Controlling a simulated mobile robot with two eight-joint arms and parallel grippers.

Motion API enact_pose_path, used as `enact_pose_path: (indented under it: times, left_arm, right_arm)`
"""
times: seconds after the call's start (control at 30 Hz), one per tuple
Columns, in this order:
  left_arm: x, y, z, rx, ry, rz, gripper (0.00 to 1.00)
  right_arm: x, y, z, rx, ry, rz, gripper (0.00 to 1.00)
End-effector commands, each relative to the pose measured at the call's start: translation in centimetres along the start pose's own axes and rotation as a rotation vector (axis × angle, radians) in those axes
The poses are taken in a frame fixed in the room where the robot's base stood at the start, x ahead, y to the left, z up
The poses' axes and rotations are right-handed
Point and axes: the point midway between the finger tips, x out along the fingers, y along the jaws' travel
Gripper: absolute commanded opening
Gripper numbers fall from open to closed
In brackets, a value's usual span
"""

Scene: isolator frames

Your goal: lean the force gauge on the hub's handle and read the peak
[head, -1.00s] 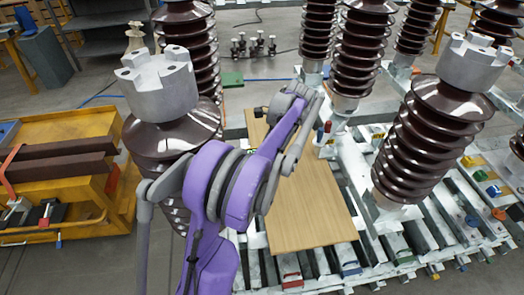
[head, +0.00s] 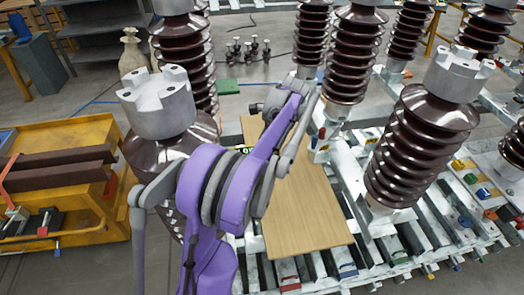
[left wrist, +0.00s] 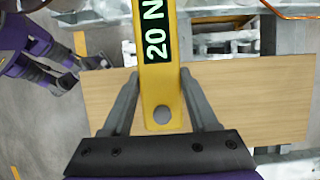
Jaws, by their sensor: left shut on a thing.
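My left gripper (left wrist: 160,95) is shut on the force gauge (left wrist: 160,82), a yellow bar with a black label reading "20 N". The gauge lies between the two grey fingers, above a wooden board. In the head view my purple arm hides most of the left gripper; a small green readout (head: 247,150) shows beside the arm, and its figures are not fully legible. I cannot make out the hub's handle, or whether the gauge touches it. Purple and dark parts of my body show at the left wrist view's left; a dark end there may be my right gripper (left wrist: 68,80), too small to judge.
The wooden board (head: 305,215) lies across pale metal frames. Brown ribbed insulators stand around it, one (head: 160,145) close left of my arm and one (head: 415,145) at right. A yellow cart (head: 110,205) stands at left.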

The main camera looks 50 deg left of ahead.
Motion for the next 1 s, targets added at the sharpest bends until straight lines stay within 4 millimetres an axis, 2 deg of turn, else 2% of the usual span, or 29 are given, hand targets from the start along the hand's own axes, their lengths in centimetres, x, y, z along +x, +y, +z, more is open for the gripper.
enact_pose_path:
  times: [0.03, 1.0]
  left_arm:
    - [-0.7, 0.0, 0.2, -0.001, 0.000, 0.000, 0.00]
    - [-7.5, -0.1, 3.1, -0.002, 0.001, -0.002, 0.00]
  right_arm:
    - [-0.4, 0.0, -0.4, 0.000, 0.003, 0.000, 0.50]
    - [-4.0, 0.0, -4.3, 0.000, 0.038, 0.000, 0.50]
